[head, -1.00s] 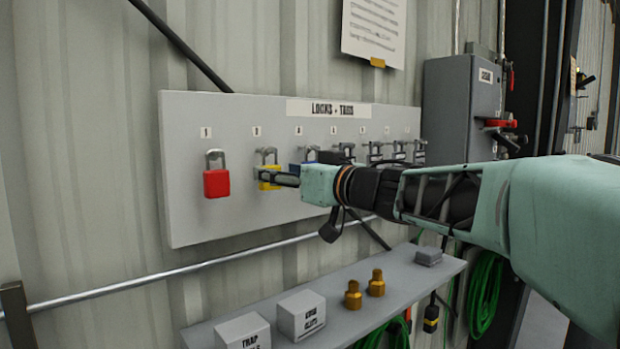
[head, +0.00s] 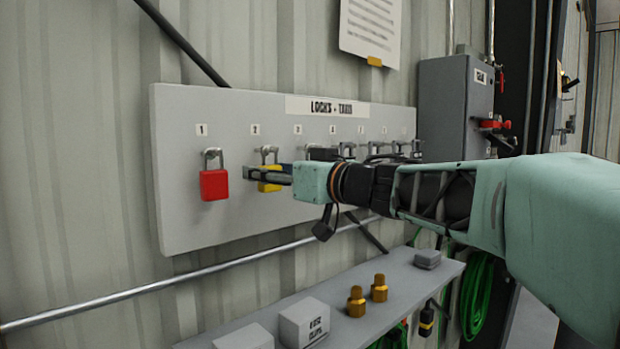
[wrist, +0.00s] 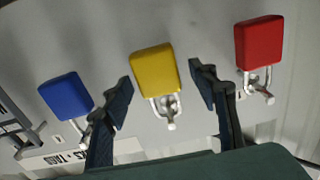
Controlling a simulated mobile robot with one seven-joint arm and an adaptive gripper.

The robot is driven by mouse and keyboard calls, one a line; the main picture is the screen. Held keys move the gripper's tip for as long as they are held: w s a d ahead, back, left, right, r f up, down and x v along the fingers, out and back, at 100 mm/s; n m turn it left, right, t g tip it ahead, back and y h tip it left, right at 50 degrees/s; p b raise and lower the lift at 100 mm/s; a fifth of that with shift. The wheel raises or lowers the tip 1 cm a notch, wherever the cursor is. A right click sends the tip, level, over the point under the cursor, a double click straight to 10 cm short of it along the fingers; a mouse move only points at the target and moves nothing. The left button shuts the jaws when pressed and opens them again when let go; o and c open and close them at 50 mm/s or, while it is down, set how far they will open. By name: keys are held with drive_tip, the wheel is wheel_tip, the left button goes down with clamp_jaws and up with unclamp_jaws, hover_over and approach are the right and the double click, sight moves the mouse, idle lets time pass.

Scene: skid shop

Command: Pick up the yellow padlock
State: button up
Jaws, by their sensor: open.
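The yellow padlock (head: 268,184) hangs by its shackle on the peg under label 2 of the grey lock board. It also shows in the wrist view (wrist: 155,73), upside down, with its shackle on the peg. My gripper (head: 262,175) is at the padlock in the head view and covers part of its body. In the wrist view my gripper (wrist: 160,76) is open, with one finger on each side of the yellow padlock. Gaps show between the padlock and both fingers.
A red padlock (head: 214,184) hangs at label 1, beside the yellow one. A blue padlock (wrist: 66,96) hangs on the other side, close to a finger. Below the board (head: 180,130), a shelf (head: 400,291) holds grey boxes (head: 304,322) and brass fittings (head: 357,302).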

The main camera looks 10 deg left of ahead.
drive_tip(key=shift+c, duration=0.2)
drive_tip(key=c, duration=1.3)
drive_tip(key=shift+o, duration=0.2)
drive_tip(key=shift+r, duration=0.15)
